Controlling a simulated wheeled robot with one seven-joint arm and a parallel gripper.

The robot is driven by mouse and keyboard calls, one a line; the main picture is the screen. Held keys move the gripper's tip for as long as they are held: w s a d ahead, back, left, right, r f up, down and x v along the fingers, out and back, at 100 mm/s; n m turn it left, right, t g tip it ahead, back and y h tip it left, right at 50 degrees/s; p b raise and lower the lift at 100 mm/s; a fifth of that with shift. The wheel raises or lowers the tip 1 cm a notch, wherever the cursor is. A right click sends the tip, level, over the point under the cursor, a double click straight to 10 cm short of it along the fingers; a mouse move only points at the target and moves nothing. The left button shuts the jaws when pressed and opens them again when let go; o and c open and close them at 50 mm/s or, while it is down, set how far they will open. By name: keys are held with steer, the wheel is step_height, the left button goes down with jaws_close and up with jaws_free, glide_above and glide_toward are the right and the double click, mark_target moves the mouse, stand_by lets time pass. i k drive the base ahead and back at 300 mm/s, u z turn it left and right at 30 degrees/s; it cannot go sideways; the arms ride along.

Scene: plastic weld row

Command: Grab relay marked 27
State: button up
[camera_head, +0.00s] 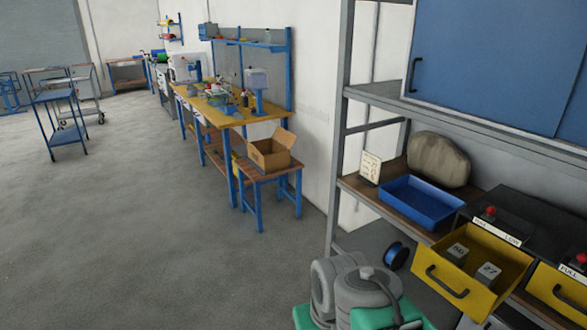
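The relay marked 27 (487,274) is a small grey block with its number facing up. It sits inside an open yellow drawer (450,290), towards the right side. A second grey relay (456,254) lies to its left in the same drawer, and its number looks like 56. The drawer is pulled out from a dark cabinet at the lower right. My gripper is not in view.
A blue tray (408,216), a sign card (370,168) and a beige sack (438,160) occupy the shelf left of the drawer. Another yellow drawer (562,291) is at the right edge. A cardboard box (270,155) stands on a small table.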

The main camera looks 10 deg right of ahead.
mark_target(488, 274)
steer(key=z, duration=1.35)
steer(key=k, duration=0.2)
steer(key=z, duration=0.05)
